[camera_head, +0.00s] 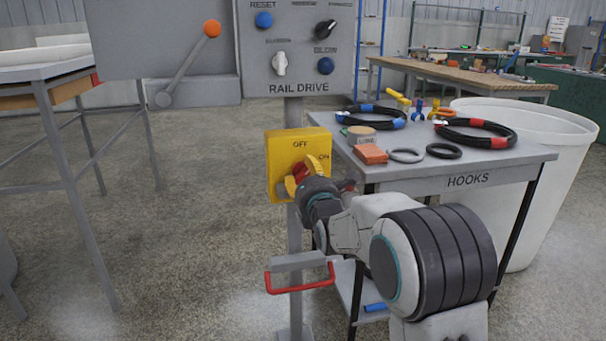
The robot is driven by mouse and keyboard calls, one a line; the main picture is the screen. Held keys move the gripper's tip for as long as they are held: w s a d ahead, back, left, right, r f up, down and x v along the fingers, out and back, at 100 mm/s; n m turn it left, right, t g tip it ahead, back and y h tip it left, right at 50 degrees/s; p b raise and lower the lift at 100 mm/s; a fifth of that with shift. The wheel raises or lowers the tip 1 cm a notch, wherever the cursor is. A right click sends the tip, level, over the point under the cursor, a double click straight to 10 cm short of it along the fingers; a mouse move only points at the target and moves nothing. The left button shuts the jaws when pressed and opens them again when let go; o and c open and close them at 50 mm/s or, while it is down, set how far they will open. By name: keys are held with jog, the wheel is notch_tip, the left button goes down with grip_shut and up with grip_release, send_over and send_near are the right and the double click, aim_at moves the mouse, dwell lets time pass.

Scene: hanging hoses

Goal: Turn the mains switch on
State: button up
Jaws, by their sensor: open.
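The mains switch is a yellow box (281,155) marked OFF at the top and ON at the right, on a grey post under the RAIL DRIVE panel. A red and yellow rotary handle (299,177) shows on its front, partly hidden by my gripper. My gripper (303,184) is at the handle, reaching in from the lower right. Its jaws are open, with the fingertips around or right beside the handle; I cannot tell if they touch it. The handle's exact angle is hard to read.
The RAIL DRIVE panel (295,45) with knobs and buttons is above. The HOOKS table (500,172) with rings and tools stands close on the right, before a white bin (545,185). A red-handled bracket (300,278) juts out below the box.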

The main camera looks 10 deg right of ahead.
jog(key=shift+w, duration=1)
jog(key=shift+c, duration=0.4)
grip_shut()
